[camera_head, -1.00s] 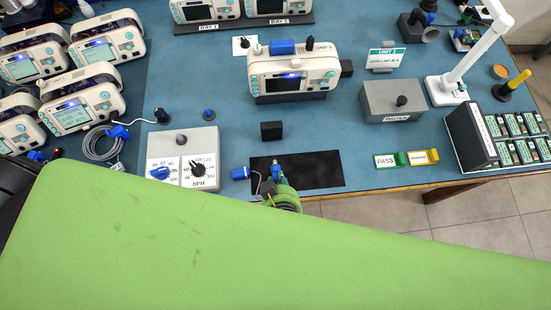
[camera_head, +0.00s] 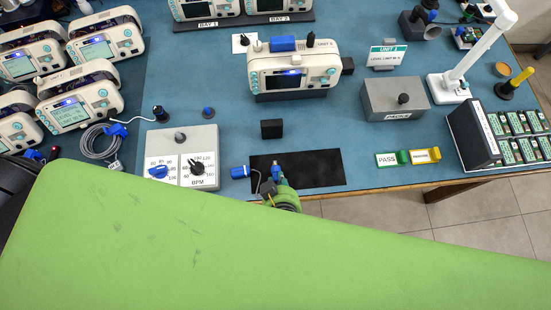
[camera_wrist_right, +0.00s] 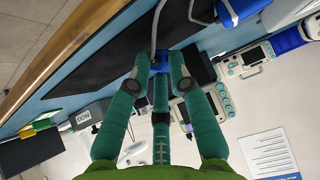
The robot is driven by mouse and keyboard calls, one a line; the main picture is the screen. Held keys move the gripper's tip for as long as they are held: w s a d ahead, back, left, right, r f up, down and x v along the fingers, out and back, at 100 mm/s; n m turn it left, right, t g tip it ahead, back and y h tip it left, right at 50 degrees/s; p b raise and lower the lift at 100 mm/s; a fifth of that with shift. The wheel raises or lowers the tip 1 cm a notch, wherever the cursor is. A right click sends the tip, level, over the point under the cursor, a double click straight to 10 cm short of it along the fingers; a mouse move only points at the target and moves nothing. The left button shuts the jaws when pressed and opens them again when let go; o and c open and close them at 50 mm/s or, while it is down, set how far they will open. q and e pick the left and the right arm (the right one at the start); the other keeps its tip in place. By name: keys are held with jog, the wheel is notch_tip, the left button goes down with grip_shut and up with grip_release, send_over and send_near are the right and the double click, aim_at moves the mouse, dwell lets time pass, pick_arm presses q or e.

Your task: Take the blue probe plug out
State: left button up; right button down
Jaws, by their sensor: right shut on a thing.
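The blue probe plug (camera_head: 276,172) is at the tip of my right gripper (camera_head: 272,186), over the black mat (camera_head: 322,170) near the front edge of the bench. In the right wrist view, the green fingers (camera_wrist_right: 160,74) are shut around the blue plug (camera_wrist_right: 176,57), and a grey cable (camera_wrist_right: 157,28) runs away from it. The fingers hide much of the plug. In the head view, the cable loops towards a blue cylindrical part (camera_head: 240,172) left of the gripper. I cannot tell whether the plug touches the mat. My left gripper is not in view.
A BPM dial box (camera_head: 205,140) stands left of the mat, and a small black block (camera_head: 271,129) behind it. A monitor (camera_head: 293,74) stands farther back. PASS (camera_head: 386,160) and yellow (camera_head: 425,156) tags lie right. More monitors (camera_head: 70,108) crowd the left.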

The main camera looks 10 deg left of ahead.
jog(key=shift+f, duration=0.2)
jog(key=c, duration=1.1)
grip_release()
jog(key=v, duration=1.2)
